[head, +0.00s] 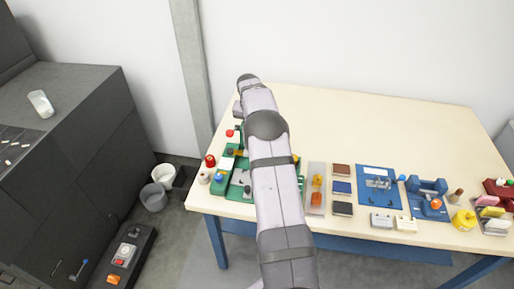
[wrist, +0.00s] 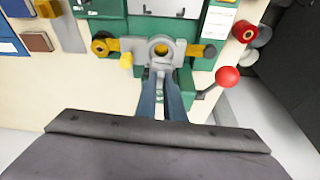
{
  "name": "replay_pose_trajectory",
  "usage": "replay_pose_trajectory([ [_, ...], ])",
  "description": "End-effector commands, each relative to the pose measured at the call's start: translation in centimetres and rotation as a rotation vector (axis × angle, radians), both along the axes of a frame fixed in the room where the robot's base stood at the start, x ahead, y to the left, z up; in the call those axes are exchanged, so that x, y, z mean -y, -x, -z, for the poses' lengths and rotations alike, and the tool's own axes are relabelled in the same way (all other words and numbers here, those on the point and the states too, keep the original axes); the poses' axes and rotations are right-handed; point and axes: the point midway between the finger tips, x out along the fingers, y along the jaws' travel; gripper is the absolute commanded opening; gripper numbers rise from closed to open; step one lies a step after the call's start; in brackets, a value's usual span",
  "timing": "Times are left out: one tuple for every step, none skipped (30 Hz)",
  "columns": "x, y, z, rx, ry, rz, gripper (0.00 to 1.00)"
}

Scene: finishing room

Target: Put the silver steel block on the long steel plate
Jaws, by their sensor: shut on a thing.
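The long steel plate is a narrow grey strip (head: 316,204) right of my arm in the head view, with orange and yellow pieces on it. Part of it shows at the upper left of the wrist view (wrist: 70,32). My gripper (wrist: 161,76) reaches to the green fixture (wrist: 112,9). Its blue-grey fingers are shut on a small grey metal piece just below a ring with a yellow centre. I cannot tell whether this piece is the silver steel block or part of the fixture. In the head view my arm hides the fingertips and much of the fixture.
A red ball knob (wrist: 227,77) stands close right of my fingers. Brown, blue and dark blocks (head: 341,188) lie beside the plate. A blue mat (head: 366,199), a pale block (head: 381,220) and a blue fixture (head: 428,188) are further right. The table's back (head: 370,120) is clear.

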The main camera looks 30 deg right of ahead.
Motion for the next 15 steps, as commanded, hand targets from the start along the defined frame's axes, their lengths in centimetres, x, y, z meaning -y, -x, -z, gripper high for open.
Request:
replay_pose_trajectory([
  [0.03, -0.06, -0.77, 0.002, 0.001, 0.000, 0.00],
  [0.03, -0.05, -0.95, 0.002, 0.001, 0.000, 0.00],
  [0.03, -0.05, -1.14, 0.002, 0.001, 0.000, 0.00],
  [0.02, -0.04, -1.26, 0.002, 0.001, 0.000, 0.00],
  [0.02, -0.04, -1.34, 0.002, 0.001, 0.000, 0.00],
  [0.02, -0.03, -1.41, 0.001, 0.000, 0.000, 0.00],
  [0.02, -0.03, -1.44, 0.001, 0.000, 0.000, 0.00],
  [0.02, -0.03, -1.45, 0.001, 0.001, 0.000, 0.00],
  [0.02, -0.03, -1.44, 0.001, 0.001, 0.000, 0.00],
  [0.02, -0.03, -1.43, 0.001, 0.001, 0.000, 0.00],
  [0.02, -0.03, -1.41, 0.001, 0.001, 0.000, 0.00],
  [0.02, -0.03, -1.40, 0.001, 0.001, 0.000, 0.00],
  [0.02, -0.03, -1.40, 0.001, 0.002, 0.000, 0.00],
  [0.02, -0.03, -1.40, 0.001, 0.002, 0.000, 0.00],
  [0.02, -0.03, -1.40, 0.002, 0.001, 0.000, 0.00],
])
